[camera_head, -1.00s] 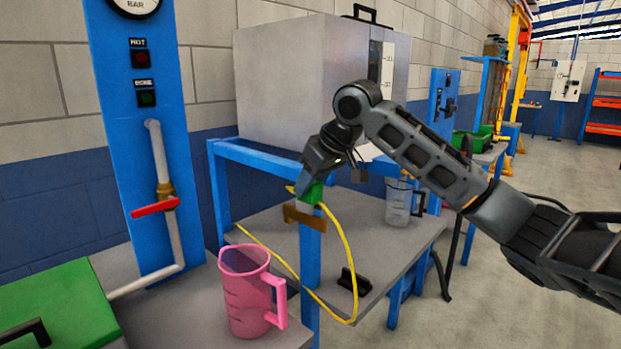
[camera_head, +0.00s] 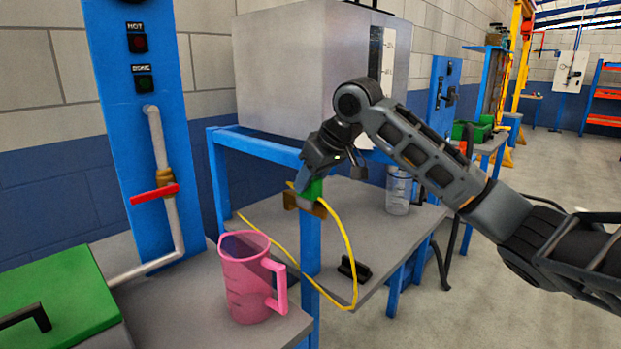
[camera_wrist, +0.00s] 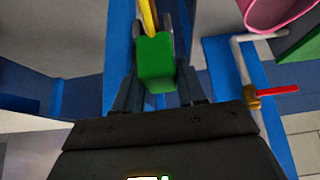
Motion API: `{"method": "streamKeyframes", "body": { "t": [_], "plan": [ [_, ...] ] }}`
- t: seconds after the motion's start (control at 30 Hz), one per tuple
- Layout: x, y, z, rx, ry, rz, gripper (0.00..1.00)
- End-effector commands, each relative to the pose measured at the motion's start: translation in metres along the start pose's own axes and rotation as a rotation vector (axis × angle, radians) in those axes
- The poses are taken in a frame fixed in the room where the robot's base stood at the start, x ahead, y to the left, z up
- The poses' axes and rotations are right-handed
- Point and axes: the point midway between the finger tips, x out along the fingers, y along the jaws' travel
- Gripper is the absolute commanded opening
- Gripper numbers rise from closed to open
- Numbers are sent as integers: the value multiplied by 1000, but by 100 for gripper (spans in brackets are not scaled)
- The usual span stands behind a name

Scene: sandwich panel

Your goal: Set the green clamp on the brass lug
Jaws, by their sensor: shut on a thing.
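The green clamp (camera_head: 312,189), with a yellow cable (camera_head: 349,243) running from it, is held in my gripper (camera_head: 314,182). In the wrist view the green clamp (camera_wrist: 156,62) sits between the two fingers of my gripper (camera_wrist: 155,80), which are shut on it. The brass lug (camera_head: 303,204) is fixed to the front blue post of the bench frame. The clamp is right at the lug in the head view; whether it touches or grips it I cannot tell. In the wrist view the lug is hidden.
A pink jug (camera_head: 249,277) stands on the near grey bench. A red-handled valve (camera_head: 154,194) is on the pipe at left. A clear jug (camera_head: 398,190) and a black block (camera_head: 353,268) are on the lower grey shelf. A grey tank (camera_head: 310,75) stands behind.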

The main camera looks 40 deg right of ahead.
Motion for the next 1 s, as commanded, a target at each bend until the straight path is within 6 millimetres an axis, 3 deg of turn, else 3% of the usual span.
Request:
{"method": "streamKeyframes", "body": {
  "t": [0.63,0.67,1.0],
  "plan": [
    [8,0,5,1,0,-1,5],
    [8,0,5,1,0,0,41],
    [7,0,5,0,0,0,70]
  ]
}}
